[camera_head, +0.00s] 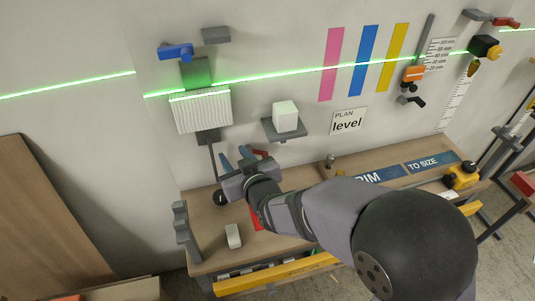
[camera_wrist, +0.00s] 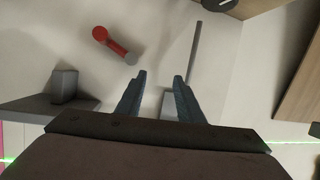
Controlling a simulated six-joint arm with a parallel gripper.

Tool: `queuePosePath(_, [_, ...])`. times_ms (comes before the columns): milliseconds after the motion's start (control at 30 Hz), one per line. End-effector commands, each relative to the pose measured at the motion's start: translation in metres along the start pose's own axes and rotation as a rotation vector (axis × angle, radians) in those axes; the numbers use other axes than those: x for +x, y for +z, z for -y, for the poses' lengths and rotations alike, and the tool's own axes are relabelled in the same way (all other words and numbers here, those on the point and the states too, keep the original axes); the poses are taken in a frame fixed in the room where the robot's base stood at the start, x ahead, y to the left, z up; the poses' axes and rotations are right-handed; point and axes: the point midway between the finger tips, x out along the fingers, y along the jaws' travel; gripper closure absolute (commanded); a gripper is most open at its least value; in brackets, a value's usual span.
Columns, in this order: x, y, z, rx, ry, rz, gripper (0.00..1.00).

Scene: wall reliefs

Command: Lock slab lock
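A white ribbed slab (camera_head: 202,112) hangs on the wall on a grey upright with a grey foot block (camera_head: 208,137). A blue lever (camera_head: 176,52) sits above it to the left. A short red lever (camera_wrist: 112,42) with a grey round end is on the wall near my gripper; part of it shows behind my gripper in the head view (camera_head: 261,153). I cannot tell which lever is the slab lock. My gripper (camera_wrist: 159,76) is open and empty, below the slab in the head view (camera_head: 236,159). Its fingertips are apart from the red lever.
A small shelf (camera_head: 270,128) with a white cube (camera_head: 286,115) is right of the slab. A thin grey rod (camera_head: 214,165) runs down to a black knob (camera_head: 220,197). The wooden bench (camera_head: 205,205) lies below, with a white block (camera_head: 233,236). A green line crosses the wall.

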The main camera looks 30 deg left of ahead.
Motion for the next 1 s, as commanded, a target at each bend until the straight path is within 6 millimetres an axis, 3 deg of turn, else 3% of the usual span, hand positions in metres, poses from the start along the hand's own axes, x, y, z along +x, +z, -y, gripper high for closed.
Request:
queuePosePath(267, [-0.011, 0.021, -0.006, -0.305, 0.14, 0.018, 0.66])
queuePosePath(600, [-0.041, 0.056, -0.044, -0.667, 0.4, 0.106, 0.66])
queuePosePath(800, [-0.051, 0.062, -0.055, -0.748, 0.466, 0.135, 0.66])
queuePosePath(1000, [-0.047, 0.062, -0.058, -0.751, 0.469, 0.138, 0.66])
